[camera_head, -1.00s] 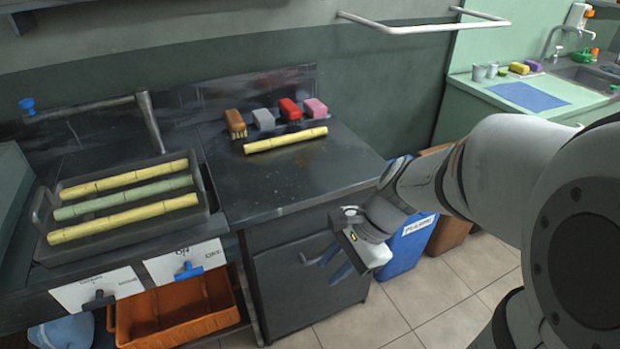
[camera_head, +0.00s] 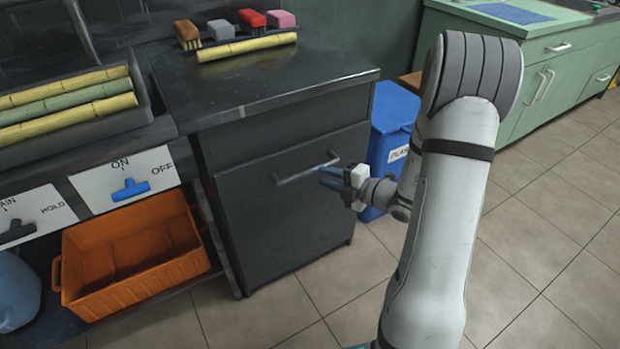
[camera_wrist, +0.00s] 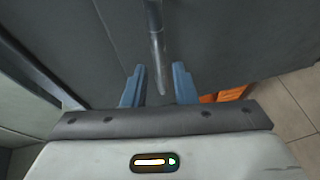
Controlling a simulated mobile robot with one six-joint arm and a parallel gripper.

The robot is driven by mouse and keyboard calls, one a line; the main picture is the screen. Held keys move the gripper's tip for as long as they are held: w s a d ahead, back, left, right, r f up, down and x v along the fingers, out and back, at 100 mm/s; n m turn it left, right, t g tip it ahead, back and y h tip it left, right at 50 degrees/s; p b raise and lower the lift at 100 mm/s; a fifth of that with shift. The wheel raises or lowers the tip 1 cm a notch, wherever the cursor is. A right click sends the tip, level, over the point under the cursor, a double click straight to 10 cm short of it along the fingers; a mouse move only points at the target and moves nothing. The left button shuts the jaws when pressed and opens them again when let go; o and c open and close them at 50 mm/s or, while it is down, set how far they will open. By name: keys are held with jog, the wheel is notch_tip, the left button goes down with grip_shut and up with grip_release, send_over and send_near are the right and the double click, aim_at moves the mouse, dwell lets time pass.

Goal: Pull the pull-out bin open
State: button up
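The pull-out bin is a dark grey front (camera_head: 270,215) below the counter, with a horizontal grey bar handle (camera_head: 300,170). It looks closed, flush with the cabinet. In the wrist view the handle bar (camera_wrist: 157,45) runs down between the two open fingers (camera_wrist: 158,88), with gaps on both sides. I cannot tell how deep the bar sits between them.
A blue plastic-waste bin (camera_head: 385,150) stands right of the cabinet, close behind my gripper. An orange crate (camera_head: 130,255) sits on the lower shelf at left. The counter top (camera_head: 250,80) overhangs above. The tiled floor (camera_head: 300,310) in front is clear.

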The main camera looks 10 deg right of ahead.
aim_at(309, 169)
jog(key=b+x, duration=0.2)
jog(key=x, duration=0.4)
jog(key=shift+w+a, duration=0.15)
jog(key=shift+a, duration=0.1)
grip_shut()
